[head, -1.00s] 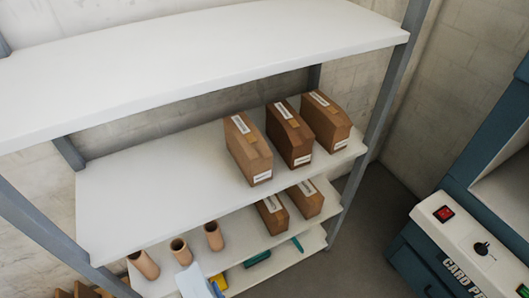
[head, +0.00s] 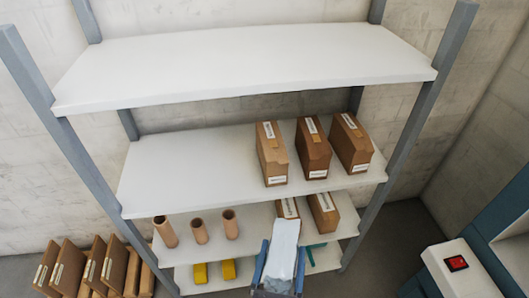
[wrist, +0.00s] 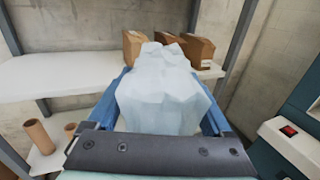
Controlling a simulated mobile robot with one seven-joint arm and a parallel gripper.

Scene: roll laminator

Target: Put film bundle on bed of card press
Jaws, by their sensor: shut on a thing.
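The film bundle (head: 284,240) is a pale, whitish-blue, limp sheet-like pack at the bottom of the head view. My gripper (head: 279,268) is shut on it, with a blue finger along each side. The wrist view shows the bundle (wrist: 165,95) stretching forward between the blue fingers, in front of the shelving. The card press (head: 460,272) is cut off at the lower right of the head view, with a cream panel, red switch and blue body. Its panel also shows at the right of the wrist view (wrist: 292,142). I cannot make out its bed clearly.
A white shelf unit (head: 240,68) stands ahead, with several brown boxes (head: 313,150) and cardboard tubes (head: 198,231) on it. More boxes (head: 100,266) stand on the floor at left. Grey floor (head: 400,225) is clear between shelves and press.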

